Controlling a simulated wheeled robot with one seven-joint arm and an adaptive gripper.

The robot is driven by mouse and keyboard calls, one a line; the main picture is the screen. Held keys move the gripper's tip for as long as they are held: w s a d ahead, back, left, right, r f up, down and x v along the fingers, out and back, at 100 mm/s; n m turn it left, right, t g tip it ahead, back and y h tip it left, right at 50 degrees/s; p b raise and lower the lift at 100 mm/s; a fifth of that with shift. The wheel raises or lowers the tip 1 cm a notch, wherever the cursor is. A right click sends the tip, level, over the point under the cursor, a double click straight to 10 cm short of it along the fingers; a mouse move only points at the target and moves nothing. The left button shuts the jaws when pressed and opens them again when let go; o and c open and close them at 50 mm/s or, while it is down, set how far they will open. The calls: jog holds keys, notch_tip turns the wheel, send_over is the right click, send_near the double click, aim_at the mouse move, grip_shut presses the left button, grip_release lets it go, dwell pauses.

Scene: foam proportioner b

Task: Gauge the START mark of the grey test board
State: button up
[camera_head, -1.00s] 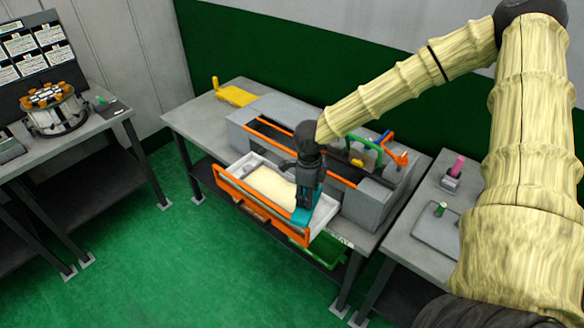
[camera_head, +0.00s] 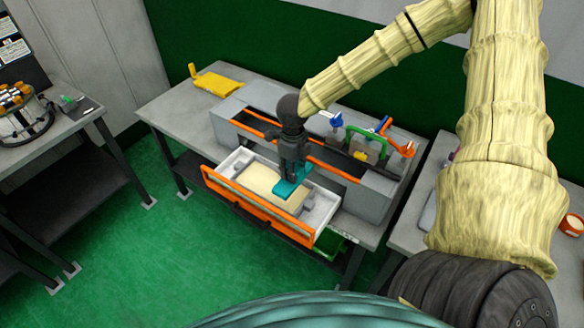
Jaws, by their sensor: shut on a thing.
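My gripper (camera_head: 291,172) points down over an open drawer (camera_head: 245,207) with an orange front. It is shut on a flat teal thing (camera_head: 282,190), which lies over the right half of the drawer; I cannot tell whether it touches the drawer's contents. A cream block or sheet (camera_head: 257,178) lies in the drawer. I cannot make out a START mark. I cannot tell which thing is the grey test board.
The grey bench unit (camera_head: 372,202) behind the drawer carries a green handle (camera_head: 366,137), an orange lever (camera_head: 402,147) and a blue part (camera_head: 336,121). A yellow piece (camera_head: 217,84) lies at the bench's left end. Green floor (camera_head: 150,250) is open in front.

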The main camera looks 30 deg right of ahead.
jog(key=shift+r+p, duration=0.15)
jog(key=shift+p, duration=0.3)
notch_tip(320, 180, down, 7)
jog(key=b, duration=0.3)
dwell(0.7)
jog(key=o, duration=1.1)
jog(key=shift+r, duration=5.9)
